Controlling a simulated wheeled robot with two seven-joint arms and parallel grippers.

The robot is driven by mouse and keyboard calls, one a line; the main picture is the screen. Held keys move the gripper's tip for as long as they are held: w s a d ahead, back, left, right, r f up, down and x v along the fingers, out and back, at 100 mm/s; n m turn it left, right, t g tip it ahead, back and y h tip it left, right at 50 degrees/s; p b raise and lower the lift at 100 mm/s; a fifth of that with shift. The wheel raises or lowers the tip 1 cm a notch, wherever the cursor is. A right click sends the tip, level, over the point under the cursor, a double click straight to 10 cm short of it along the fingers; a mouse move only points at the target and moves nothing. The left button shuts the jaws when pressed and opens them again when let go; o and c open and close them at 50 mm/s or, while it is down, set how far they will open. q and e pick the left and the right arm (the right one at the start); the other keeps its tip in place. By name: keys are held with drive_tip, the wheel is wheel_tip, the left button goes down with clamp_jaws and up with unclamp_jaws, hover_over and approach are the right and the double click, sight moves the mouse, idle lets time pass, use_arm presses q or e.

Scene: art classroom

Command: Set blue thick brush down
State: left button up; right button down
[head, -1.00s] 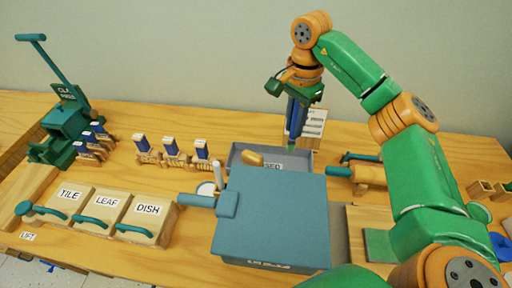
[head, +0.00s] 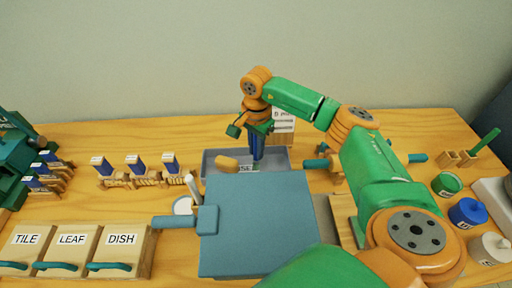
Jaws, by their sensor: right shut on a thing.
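My right gripper (head: 258,130) points down over the back of the grey tray (head: 282,161). It is shut on the blue thick brush (head: 257,147), which hangs roughly upright. The brush's lower end is at the tray's label, which is partly covered. I cannot tell whether the brush touches the tray floor. A short tan, rounded piece (head: 227,163) shows at the tray's left part. My left gripper is not in view.
A large blue-grey box (head: 260,225) stands right in front of the tray. Three wooden boxes labelled TILE, LEAF and DISH (head: 120,240) are at left. Blue-topped stamps (head: 135,164) stand behind them. A blue pot (head: 467,212) and a green pot (head: 446,184) are at right.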

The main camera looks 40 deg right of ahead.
drive_tip(key=c, duration=1.1)
unclamp_jaws()
drive_tip(key=shift+f, duration=0.1)
drive_tip(key=o, duration=0.3)
drive_tip(key=shift+w, duration=0.1)
drive_tip(key=shift+r+p, duration=0.3)
drive_tip(key=shift+r+b, duration=0.3)
drive_tip(key=shift+r, duration=0.05)
wheel_tip(320, 180, up, 11)
drive_tip(key=shift+r+b, duration=0.1)
drive_tip(key=shift+b, duration=0.35)
